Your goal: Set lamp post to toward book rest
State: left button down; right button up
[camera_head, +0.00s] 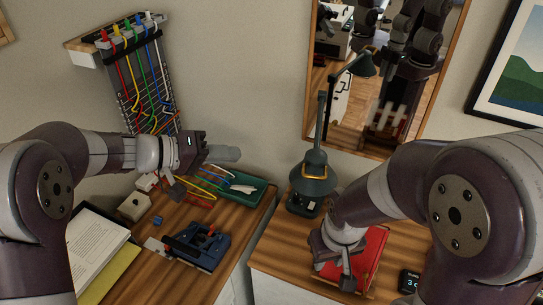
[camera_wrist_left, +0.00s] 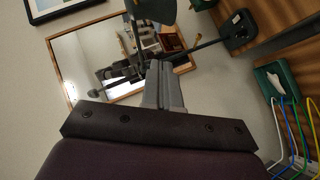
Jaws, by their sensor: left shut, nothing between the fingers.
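A dark green desk lamp stands by the mirror, with its base (camera_head: 303,205) on the right-hand desk, its shade (camera_head: 314,180) and its upright post (camera_head: 321,120). In the left wrist view the lamp's base (camera_wrist_left: 238,30), a thin rod (camera_wrist_left: 205,45) and the shade (camera_wrist_left: 155,10) show beyond the fingers. My left gripper (camera_head: 236,154) is shut and empty, left of the lamp and apart from it in the head view; its fingers (camera_wrist_left: 162,66) point toward the mirror. A red book or book rest (camera_head: 370,252) lies at the right, partly hidden by my right gripper (camera_head: 346,284), whose finger opening is unclear.
A wall mirror (camera_head: 416,130) reflects a lamp and my arms. A green tray (camera_head: 246,208), a dark blue device (camera_head: 198,246) and papers (camera_head: 92,245) lie on the left desk. A cable rack (camera_head: 145,80) hangs above. A small clock (camera_head: 409,281) sits at right.

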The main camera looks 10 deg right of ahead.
pick_arm(q)
send_near(297, 167)
jog(key=w+d, duration=0.3)
jog(key=w, duration=0.1)
jog(key=shift+s+d+f+p, duration=0.4)
jog(key=shift+s+d+f, duration=0.65)
jog(key=shift+d+f, duration=0.2)
